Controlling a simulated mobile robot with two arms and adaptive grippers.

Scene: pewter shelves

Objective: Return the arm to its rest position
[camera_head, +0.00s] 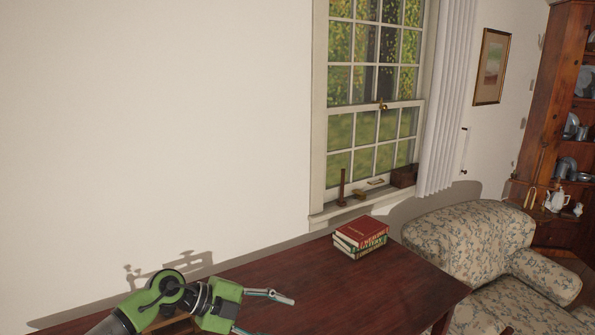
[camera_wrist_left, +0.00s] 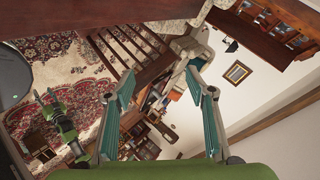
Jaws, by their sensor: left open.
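My left gripper (camera_head: 278,317) comes in at the bottom left of the head view, low over the dark wooden table. Its fingers are apart and nothing is between them; the lower finger is cut off by the frame edge. In the left wrist view its two teal-padded fingers (camera_wrist_left: 155,75) are spread wide and empty. A small green and dark part (camera_wrist_left: 65,130), probably my right arm and its gripper, shows at the left of the wrist view. The right arm is not in the head view.
The dark table (camera_head: 330,300) runs under a window (camera_head: 372,95). A stack of books (camera_head: 360,237) lies near its back edge, to the right of my gripper. A floral sofa (camera_head: 470,245) stands right of the table. The table between gripper and books is clear.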

